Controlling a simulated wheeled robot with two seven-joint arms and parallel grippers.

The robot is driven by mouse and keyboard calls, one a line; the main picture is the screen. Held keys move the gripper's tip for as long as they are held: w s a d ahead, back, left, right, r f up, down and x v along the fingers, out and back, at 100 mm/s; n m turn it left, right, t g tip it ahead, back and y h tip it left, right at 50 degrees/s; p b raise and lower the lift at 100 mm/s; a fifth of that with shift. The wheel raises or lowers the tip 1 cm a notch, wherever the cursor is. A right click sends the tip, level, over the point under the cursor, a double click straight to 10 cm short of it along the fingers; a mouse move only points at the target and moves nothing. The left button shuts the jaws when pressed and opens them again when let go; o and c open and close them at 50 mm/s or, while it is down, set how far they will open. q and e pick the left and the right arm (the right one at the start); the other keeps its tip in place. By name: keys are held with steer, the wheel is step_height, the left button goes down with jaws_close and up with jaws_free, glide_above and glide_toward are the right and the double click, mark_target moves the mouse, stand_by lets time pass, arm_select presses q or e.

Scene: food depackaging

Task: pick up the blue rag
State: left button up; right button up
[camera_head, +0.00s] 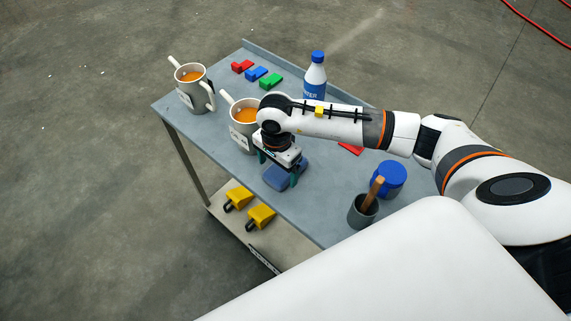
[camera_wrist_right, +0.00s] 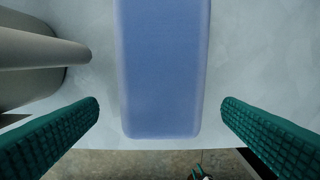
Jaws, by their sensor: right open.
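The blue rag (camera_head: 275,181) is a folded, flat, rounded block lying on the grey table near its front edge. In the right wrist view the rag (camera_wrist_right: 163,70) fills the middle, running up out of the picture. My right gripper (camera_head: 279,169) is over the rag, pointing down. Its green fingers stand on either side of the rag in the wrist view (camera_wrist_right: 160,104), with a gap on each side, so it is open and holds nothing. In the head view the gripper hides part of the rag. My left gripper is not in view.
A grey mug (camera_head: 240,131) of orange liquid stands close left of the gripper; another mug (camera_head: 192,96) is farther left. A bottle (camera_head: 315,78), coloured blocks (camera_head: 256,74), a blue-lidded jar (camera_head: 388,181) and a grey cup (camera_head: 362,213) share the table. Yellow scoops (camera_head: 261,216) lie below.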

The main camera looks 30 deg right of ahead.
steer(key=shift+s+f, duration=0.1)
steer(key=shift+f, duration=1.2)
steer(key=c, duration=1.1)
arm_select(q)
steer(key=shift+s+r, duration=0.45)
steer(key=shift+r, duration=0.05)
arm_select(e)
steer(key=shift+o, duration=0.2)
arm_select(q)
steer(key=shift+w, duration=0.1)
arm_select(e)
steer(key=shift+r, duration=0.2)
